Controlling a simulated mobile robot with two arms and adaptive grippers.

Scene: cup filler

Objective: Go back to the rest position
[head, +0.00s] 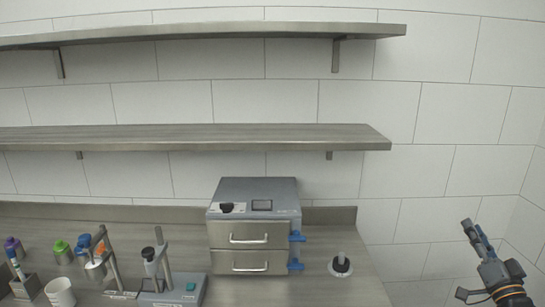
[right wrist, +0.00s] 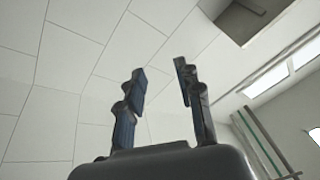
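My right gripper (head: 472,229) is raised at the right side of the head view, in front of the tiled wall and to the right of the counter (head: 349,271). In the right wrist view its two fingers (right wrist: 160,77) stand apart with nothing between them. Behind them are only wall and ceiling surfaces. My left gripper and left arm are not in either view.
A grey two-drawer machine (head: 250,241) with blue latches stands on the counter. Left of it are a stand device (head: 172,291), coloured-capped bottles (head: 61,249) and a white cup (head: 60,293). A small round-based item (head: 340,266) is to its right. Two shelves (head: 200,137) hang above.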

